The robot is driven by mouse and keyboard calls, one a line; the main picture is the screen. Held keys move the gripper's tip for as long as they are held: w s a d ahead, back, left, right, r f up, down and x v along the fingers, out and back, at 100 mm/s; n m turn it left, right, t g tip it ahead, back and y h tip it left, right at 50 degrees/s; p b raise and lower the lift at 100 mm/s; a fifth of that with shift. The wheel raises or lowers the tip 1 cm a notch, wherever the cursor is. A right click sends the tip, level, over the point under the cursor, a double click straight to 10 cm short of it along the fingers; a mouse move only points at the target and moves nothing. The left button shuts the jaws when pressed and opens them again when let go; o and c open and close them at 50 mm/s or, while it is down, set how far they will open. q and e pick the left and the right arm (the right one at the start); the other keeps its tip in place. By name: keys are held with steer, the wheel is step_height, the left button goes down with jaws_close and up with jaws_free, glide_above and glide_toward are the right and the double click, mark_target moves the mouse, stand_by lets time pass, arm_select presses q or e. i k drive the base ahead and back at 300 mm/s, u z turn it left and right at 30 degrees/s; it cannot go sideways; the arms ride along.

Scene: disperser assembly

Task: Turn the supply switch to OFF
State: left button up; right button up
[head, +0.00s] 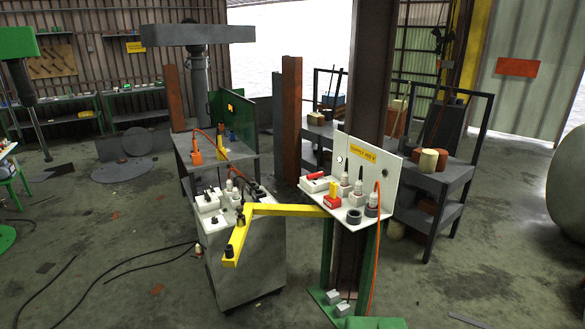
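A yellow sign that seems to begin with "SUPPLY" (362,151) is on the upright white panel (385,172) right of centre. On the white shelf below it stands a small red block with a yellow upright part (333,201). It looks like a switch, but its ON or OFF marking is too small to read. A white box with a red top piece (315,177) sits behind it to the left. Several pale and dark cylindrical fittings (356,196) stand to its right. Neither of my grippers shows in the head view.
A yellow arm (285,210) reaches from the shelf across the grey cabinet (242,268). An orange hose (375,245) hangs at the shelf's right. A rust-brown column (370,70) stands behind the panel. Black cables (130,262) lie on the floor at left. A dark cart (440,190) is at right.

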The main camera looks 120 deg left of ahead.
mark_target(313, 177)
steer(key=k, duration=1.05)
steer(key=z, duration=0.5)
steer(key=k, duration=1.05)
steer(key=u, duration=4.1)
steer(key=i, duration=0.4)
steer(key=u, duration=0.1)
